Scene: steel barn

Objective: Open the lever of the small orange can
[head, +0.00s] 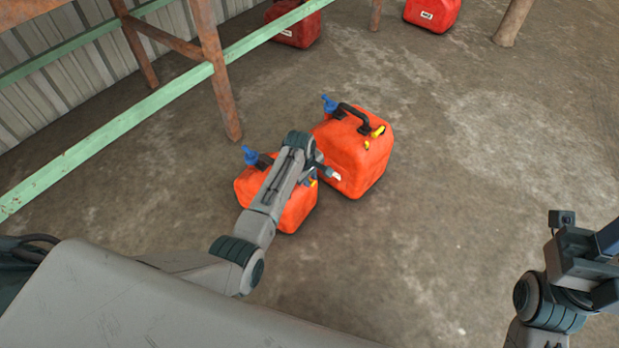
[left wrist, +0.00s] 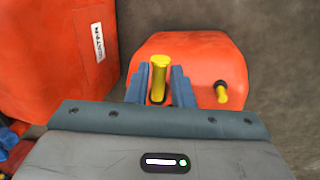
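The small orange can (head: 247,187) stands on the floor at the centre left in the head view, partly covered by my left arm. It also fills the middle of the left wrist view (left wrist: 200,55). Its upright yellow lever (left wrist: 158,78) stands between the blue-grey fingers of my left gripper (left wrist: 160,88), with a thin gap seeming to show on each side. A second yellow piece (left wrist: 222,92) with a dark collar sits to the right on the can. My right gripper (head: 603,245) is at the right edge, partly cut off, its fingers unclear.
A larger orange can (head: 352,165) with a black handle and blue and yellow caps stands close to the right of the small one. Two red cans (head: 298,30) (head: 432,12) are farther back. A green rail (head: 110,138) and rusty posts stand at left. The floor at right is clear.

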